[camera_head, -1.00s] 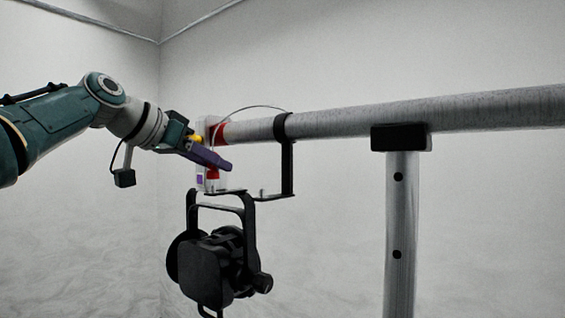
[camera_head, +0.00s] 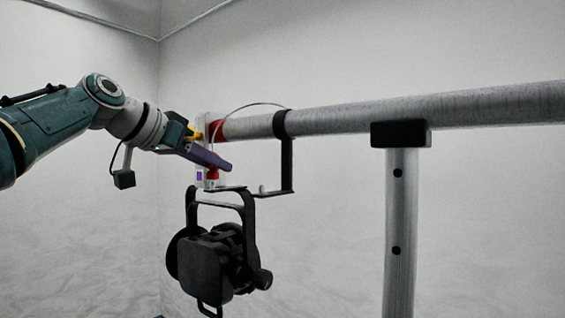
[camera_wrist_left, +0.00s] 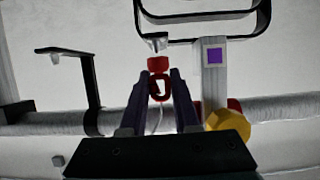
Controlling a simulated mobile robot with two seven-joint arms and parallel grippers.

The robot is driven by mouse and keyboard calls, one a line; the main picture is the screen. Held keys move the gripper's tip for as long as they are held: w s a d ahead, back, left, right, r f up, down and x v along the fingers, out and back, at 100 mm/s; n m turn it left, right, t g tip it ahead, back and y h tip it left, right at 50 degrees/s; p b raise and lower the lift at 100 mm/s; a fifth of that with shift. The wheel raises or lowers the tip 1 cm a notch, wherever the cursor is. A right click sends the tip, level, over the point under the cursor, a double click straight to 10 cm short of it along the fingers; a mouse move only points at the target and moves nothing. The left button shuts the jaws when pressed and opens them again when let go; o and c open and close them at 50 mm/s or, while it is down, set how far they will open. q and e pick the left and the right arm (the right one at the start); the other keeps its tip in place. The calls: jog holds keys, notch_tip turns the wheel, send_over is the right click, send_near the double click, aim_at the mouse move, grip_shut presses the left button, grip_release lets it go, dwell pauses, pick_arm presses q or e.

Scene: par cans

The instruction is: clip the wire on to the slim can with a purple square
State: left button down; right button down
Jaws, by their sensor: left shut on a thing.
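The black can (camera_head: 215,262) hangs by its yoke (camera_head: 247,212) below the left end of the pipe. A purple square (camera_head: 199,175) marks a pale plate above it; it also shows in the left wrist view (camera_wrist_left: 214,57). My left gripper (camera_head: 226,165), with purple fingers, is in front of this plate. In the wrist view its fingertips (camera_wrist_left: 160,86) are shut on the red clip (camera_wrist_left: 160,94) of the wire. The thin wire (camera_head: 250,105) arches over the pipe's end. A red piece (camera_wrist_left: 158,65) and a metal pin are just beyond the clip, close to the yoke. My right gripper is not in view.
The grey pipe (camera_head: 350,120) runs right, on a post (camera_head: 400,220) with a black cap. A yellow knob (camera_wrist_left: 228,125) is close beside my fingers. Below and left of the can is clear.

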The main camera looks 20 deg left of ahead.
pick_arm(q)
jog(key=shift+f+b, duration=0.6)
jog(key=shift+f, duration=0.35)
dwell(0.9)
jog(key=c, duration=0.6)
grip_release()
jog(key=shift+o, duration=0.2)
jog(key=shift+s+a+r+b, duration=0.15)
jog(key=shift+s+a+b, duration=0.1)
jog(key=shift+s+b, duration=0.25)
jog(key=b+v, duration=0.4)
jog(key=v, duration=0.4)
jog(key=shift+s+r, duration=0.3)
